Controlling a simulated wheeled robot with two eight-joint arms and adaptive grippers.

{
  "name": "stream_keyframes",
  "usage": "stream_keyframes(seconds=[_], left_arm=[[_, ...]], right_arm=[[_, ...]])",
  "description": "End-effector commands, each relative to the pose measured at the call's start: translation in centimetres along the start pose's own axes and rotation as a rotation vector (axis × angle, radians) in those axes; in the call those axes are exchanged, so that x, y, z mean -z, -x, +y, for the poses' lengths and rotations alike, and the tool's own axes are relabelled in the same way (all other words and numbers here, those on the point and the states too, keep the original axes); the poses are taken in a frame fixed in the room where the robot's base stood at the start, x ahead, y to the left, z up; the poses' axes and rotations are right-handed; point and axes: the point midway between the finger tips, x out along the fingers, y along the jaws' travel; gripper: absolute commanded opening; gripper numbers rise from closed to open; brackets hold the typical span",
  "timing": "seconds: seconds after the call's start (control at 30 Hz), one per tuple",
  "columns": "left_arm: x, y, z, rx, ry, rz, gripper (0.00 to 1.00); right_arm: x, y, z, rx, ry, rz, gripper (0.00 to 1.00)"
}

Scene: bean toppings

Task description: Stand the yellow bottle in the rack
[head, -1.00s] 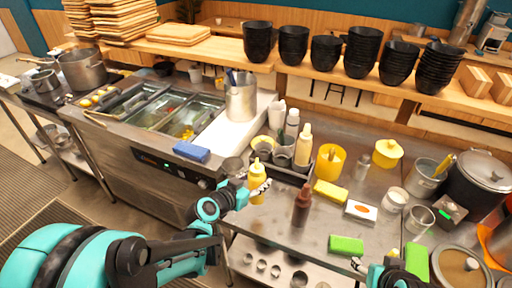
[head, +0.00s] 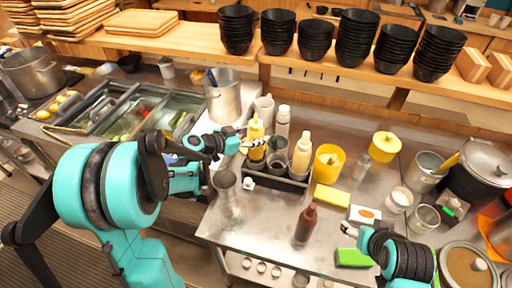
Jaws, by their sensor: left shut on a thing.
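The yellow bottle (head: 256,131) is upright at the left part of the dark rack (head: 286,184). My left gripper (head: 254,143) is shut around its body from the left. The bottle's lower end shows at the rack's left compartment; I cannot tell whether it rests on the rack floor. The rack also holds a cream bottle (head: 301,154), a white-capped bottle (head: 282,122) and small grey cups (head: 277,160). My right gripper (head: 346,229) is at the lower right, apart from the rack; its finger opening is unclear.
A brown bottle (head: 306,222) stands in front of the rack. A yellow tub (head: 327,165), yellow sponge (head: 331,197) and green sponge (head: 353,257) are to the right. A metal pot (head: 223,98) stands behind left. The counter's front left is mostly clear.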

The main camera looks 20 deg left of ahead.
Motion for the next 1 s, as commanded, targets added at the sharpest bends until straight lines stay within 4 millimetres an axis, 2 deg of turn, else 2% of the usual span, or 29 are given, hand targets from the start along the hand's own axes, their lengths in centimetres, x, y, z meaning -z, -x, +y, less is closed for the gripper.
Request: stream_keyframes(seconds=[0.37,0.73,0.8,0.83,1.0], left_arm=[[-4.0,-1.6,0.0,0.000,0.001,0.001,0.40],[-4.4,-1.8,0.0,0.001,0.001,0.000,0.40],[-4.3,-1.7,0.0,0.001,0.000,0.000,0.61],[-4.3,-1.7,0.0,0.001,0.000,0.000,0.69],[-4.3,-1.7,0.0,0.001,0.000,0.000,0.69]], right_arm=[[-0.9,-1.3,0.0,0.000,0.000,0.000,0.69],[-1.1,-1.5,0.0,0.000,0.000,0.000,0.69],[-1.0,-1.5,0.0,0.000,0.000,0.000,0.69],[-1.0,-1.5,0.0,0.000,0.000,0.000,0.69],[-1.0,-1.4,0.0,0.000,0.000,0.000,0.69]])
